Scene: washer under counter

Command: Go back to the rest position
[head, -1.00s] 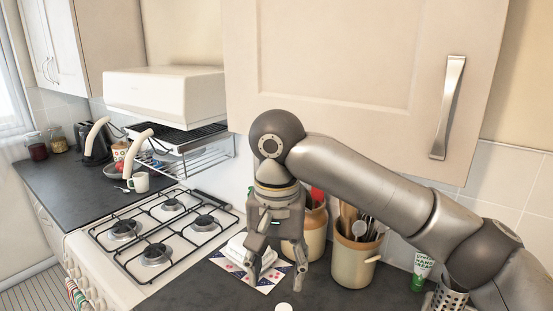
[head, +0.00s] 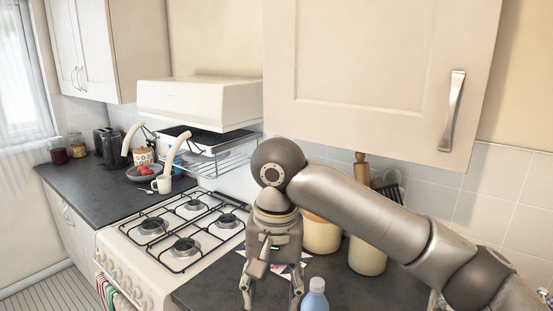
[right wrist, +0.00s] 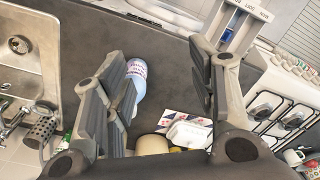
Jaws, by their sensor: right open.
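My right gripper (head: 271,290) hangs fingers-down over the dark counter, in front of the utensil pots. It is open and empty; its two spread fingers also show in the right wrist view (right wrist: 165,95), with bare counter between them. My right arm comes in from the right in the head view. My left gripper is not in view.
A gas hob (head: 185,228) is to the left. A wall cupboard (head: 370,65) hangs above. A sink (right wrist: 32,55) shows in the right wrist view.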

